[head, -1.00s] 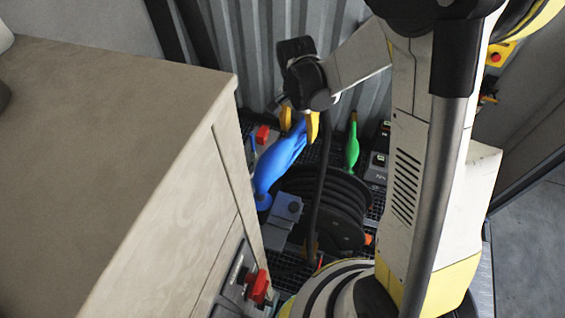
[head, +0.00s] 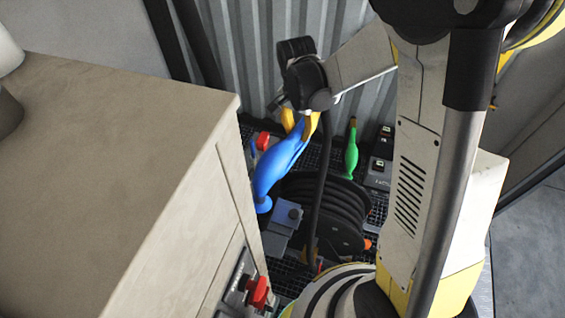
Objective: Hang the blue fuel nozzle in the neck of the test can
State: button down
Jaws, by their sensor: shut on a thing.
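The blue fuel nozzle (head: 278,160) hangs tilted below my gripper (head: 300,124), its upper end between the yellow fingers. My gripper is shut on it, in front of the corrugated wall. The nozzle's lower end is near the right edge of the beige cabinet, above the black grated floor. A black hose runs down beside the nozzle toward the hose reel. I cannot make out the test can or its neck for certain in this view.
The beige cabinet (head: 120,150) fills the left side. A black hose reel (head: 335,210) and a green nozzle (head: 351,150) stand right of the blue nozzle. A grey block (head: 284,222) is just below it. A red-topped fitting (head: 257,291) is low by the cabinet.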

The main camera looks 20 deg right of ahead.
jog(key=shift+r+p, duration=2.45)
jog(key=shift+r, duration=1.95)
jog(key=shift+f, duration=0.1)
